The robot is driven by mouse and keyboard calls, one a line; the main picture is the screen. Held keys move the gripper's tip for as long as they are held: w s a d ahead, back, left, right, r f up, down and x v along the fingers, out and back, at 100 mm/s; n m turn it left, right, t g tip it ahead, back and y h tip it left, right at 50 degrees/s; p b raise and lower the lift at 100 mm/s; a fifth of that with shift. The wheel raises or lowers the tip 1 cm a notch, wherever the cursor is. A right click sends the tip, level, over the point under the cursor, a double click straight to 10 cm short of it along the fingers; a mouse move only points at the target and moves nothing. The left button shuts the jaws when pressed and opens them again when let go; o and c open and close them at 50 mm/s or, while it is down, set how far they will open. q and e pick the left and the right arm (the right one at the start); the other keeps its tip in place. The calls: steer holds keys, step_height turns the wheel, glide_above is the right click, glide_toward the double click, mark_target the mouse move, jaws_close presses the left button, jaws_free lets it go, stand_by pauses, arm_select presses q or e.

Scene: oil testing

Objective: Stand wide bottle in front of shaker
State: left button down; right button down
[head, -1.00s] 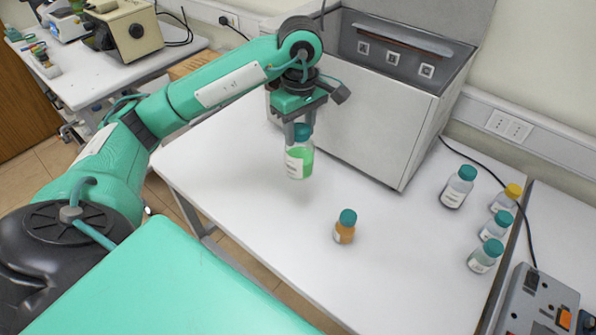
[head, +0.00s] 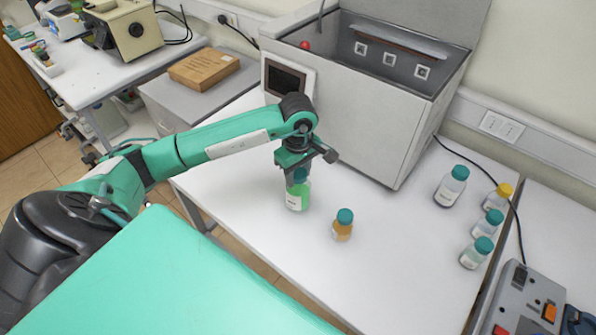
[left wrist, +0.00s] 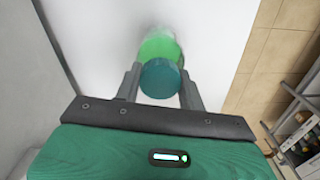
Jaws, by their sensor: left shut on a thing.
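The wide bottle (head: 297,197), with green liquid, a white label and a teal cap, is upright at the table's left part, in front of the shaker (head: 345,118). My left gripper (head: 298,178) is shut on it at the cap. In the left wrist view the teal cap (left wrist: 160,79) sits between the two fingers, with the green body blurred beyond it. The bottle's base is at or very near the white tabletop; I cannot tell whether it touches. The shaker is a large white box with its lid open and a dark screen on its left front. My right gripper is not in view.
A small orange bottle (head: 342,225) with a teal cap stands just right of the green bottle. Several bottles, one a larger clear one (head: 451,187), stand at the table's right. A grey device (head: 525,300) is at the lower right. The table's middle right is clear.

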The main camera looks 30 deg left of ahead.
arm_select(q)
steer(key=shift+f, duration=0.3)
steer(key=shift+f+b, duration=0.2)
steer(key=shift+b, duration=0.1)
steer(key=c, duration=0.8)
jaws_free()
steer(key=shift+c, duration=0.2)
steer(key=shift+r, duration=0.1)
